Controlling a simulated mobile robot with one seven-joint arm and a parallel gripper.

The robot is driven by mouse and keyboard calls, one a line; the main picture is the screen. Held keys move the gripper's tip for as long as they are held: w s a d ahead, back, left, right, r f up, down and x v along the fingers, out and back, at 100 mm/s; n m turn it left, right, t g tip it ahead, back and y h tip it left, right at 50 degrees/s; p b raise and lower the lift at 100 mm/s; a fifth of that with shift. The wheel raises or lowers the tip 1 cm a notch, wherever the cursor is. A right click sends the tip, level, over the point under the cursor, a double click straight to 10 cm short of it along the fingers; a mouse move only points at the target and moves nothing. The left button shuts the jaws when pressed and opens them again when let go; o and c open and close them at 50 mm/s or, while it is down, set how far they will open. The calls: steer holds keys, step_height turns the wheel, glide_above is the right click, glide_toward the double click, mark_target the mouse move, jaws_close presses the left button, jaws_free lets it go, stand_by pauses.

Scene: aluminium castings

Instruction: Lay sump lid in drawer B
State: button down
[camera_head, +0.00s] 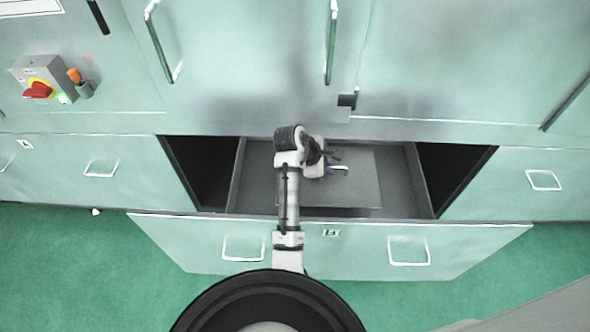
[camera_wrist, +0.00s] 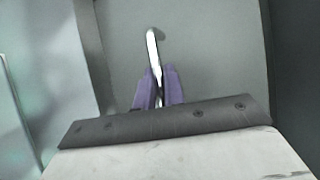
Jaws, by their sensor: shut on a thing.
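The sump lid (camera_head: 358,190) is a flat grey plate within the open drawer B (camera_head: 430,190) in the head view. In the wrist view the lid (camera_wrist: 215,55) fills the middle, with a white bar handle (camera_wrist: 152,45) on its face. My gripper (camera_wrist: 158,73) has its purple fingers shut on this handle. In the head view my gripper (camera_head: 333,168) is over the drawer, partly hidden by my wrist. My arm covers the lid's left part. Whether the lid touches the drawer floor I cannot tell.
The drawer front (camera_head: 331,250) with two handles stands pulled out over the green floor (camera_head: 80,260). Cabinet doors (camera_head: 250,50) rise behind the drawer. A red switch (camera_head: 38,90) is at upper left. Bare drawer floor shows right of the lid.

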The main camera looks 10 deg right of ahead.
steer(key=w+a+p, duration=0.1)
steer(key=a, duration=0.2)
steer(key=w+a, duration=0.1)
steer(key=a, duration=0.3)
steer(key=w+a+p, duration=0.1)
steer(key=a, duration=0.2)
steer(key=shift+a+r+p, duration=0.15)
steer(key=shift+p, duration=0.2)
steer(key=shift+w+a, duration=0.2)
steer(key=shift+a, duration=0.3)
step_height(320, 180, down, 3)
steer(key=shift+d+p, duration=0.15)
steer(key=shift+p, duration=0.55)
steer(key=shift+f, duration=0.3)
steer(key=shift+f, duration=0.4)
steer(key=shift+f, duration=0.2)
steer(key=c, duration=1.8)
jaws_free()
steer(key=shift+s+f, duration=0.1)
steer(key=o, duration=0.3)
